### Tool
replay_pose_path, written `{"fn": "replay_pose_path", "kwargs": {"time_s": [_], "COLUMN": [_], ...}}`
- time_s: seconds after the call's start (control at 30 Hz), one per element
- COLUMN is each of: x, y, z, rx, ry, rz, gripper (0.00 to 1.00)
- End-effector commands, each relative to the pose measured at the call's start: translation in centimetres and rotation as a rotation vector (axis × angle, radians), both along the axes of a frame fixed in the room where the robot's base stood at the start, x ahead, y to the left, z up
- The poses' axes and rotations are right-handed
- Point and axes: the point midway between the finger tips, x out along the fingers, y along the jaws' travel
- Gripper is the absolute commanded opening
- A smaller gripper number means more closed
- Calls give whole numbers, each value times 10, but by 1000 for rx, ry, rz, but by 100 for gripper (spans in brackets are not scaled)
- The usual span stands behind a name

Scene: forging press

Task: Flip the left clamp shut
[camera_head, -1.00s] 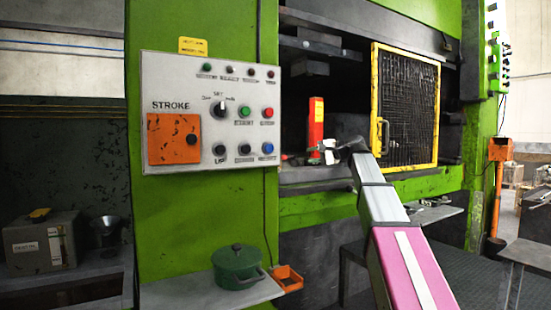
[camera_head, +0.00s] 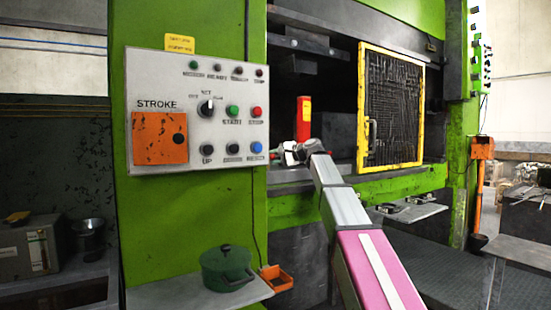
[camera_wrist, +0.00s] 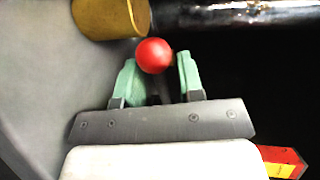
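The clamp's round red knob (camera_wrist: 153,55) shows in the wrist view between and just ahead of the two green fingertips of my gripper (camera_wrist: 160,72). The fingers stand apart on either side of the knob, with a narrow gap visible at the right. A dark lever runs below the knob between the fingers. In the head view my gripper (camera_head: 277,155) is small at the press opening, left of the yellow mesh guard. The clamp's body and base are mostly hidden there by my wrist.
A red upright block (camera_head: 303,118) stands behind my wrist. The yellow-framed mesh guard (camera_head: 416,110) is to the right. A brassy cylinder (camera_wrist: 108,15) and a shiny dark bar (camera_wrist: 225,14) lie close beyond the fingers. The control panel (camera_head: 190,85) is at left.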

Motion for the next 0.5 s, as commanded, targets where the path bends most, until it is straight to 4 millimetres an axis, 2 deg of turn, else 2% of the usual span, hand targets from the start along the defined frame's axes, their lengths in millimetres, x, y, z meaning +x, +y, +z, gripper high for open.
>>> {"fn": "replay_pose_path", "kwargs": {"time_s": [0.27,0.3,0.4,0.5], "x": [1,1,1,0], "y": [1,1,1,1], "z": [0,0,0,0], "rx": [0,0,0,0], "ry": [0,0,0,0], "rz": [-1,-1,-1,1], "gripper": [35,28,0,0]}}
